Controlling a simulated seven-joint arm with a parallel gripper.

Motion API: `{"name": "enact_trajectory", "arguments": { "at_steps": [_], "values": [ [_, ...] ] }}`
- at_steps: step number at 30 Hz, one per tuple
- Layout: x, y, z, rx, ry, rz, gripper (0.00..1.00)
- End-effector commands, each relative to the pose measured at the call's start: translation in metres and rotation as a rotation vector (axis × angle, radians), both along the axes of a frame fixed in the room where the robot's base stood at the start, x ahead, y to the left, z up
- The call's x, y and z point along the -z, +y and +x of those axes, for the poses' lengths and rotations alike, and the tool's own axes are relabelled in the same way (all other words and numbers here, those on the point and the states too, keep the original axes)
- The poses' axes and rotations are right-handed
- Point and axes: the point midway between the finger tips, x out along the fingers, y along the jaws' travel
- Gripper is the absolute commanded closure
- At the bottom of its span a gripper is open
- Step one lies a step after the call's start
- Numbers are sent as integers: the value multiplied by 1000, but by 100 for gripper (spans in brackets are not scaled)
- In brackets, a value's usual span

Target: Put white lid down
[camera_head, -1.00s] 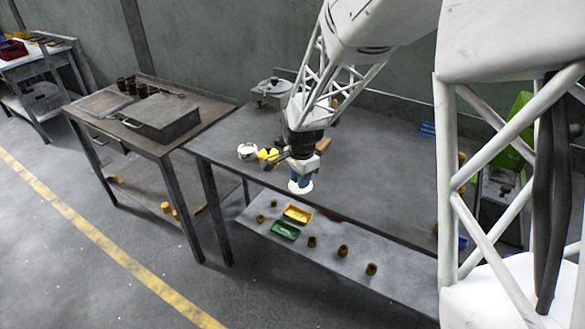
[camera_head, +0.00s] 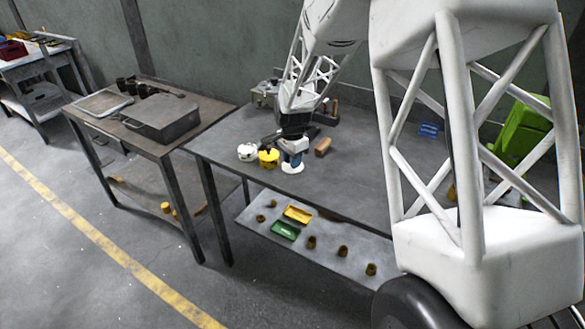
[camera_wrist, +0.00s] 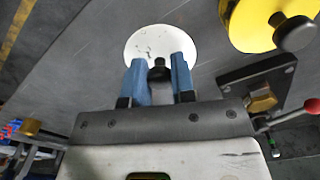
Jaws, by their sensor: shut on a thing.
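The white lid (camera_wrist: 150,42) is a round disc with a dark knob, seen in the wrist view between the blue fingers of my gripper (camera_wrist: 160,75). The fingers are shut on the lid's knob. In the head view the white lid (camera_head: 292,168) is under my gripper (camera_head: 292,158), at or just above the grey table top (camera_head: 370,175) near its front edge. I cannot tell whether the lid touches the table.
A yellow pot (camera_head: 268,158) with a dark knob stands close left of the lid, with a white pot (camera_head: 247,152) beyond it.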

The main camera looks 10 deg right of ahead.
Motion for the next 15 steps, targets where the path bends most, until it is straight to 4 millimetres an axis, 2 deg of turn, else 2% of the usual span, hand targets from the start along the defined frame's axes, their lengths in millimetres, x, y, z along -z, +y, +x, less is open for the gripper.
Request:
{"name": "enact_trajectory", "arguments": {
  "at_steps": [8, 15],
  "values": [
    [0, 0, 0, 0, 0, 0, 100],
    [19, 0, -1, 0, 2, 0, 100]
  ]
}}
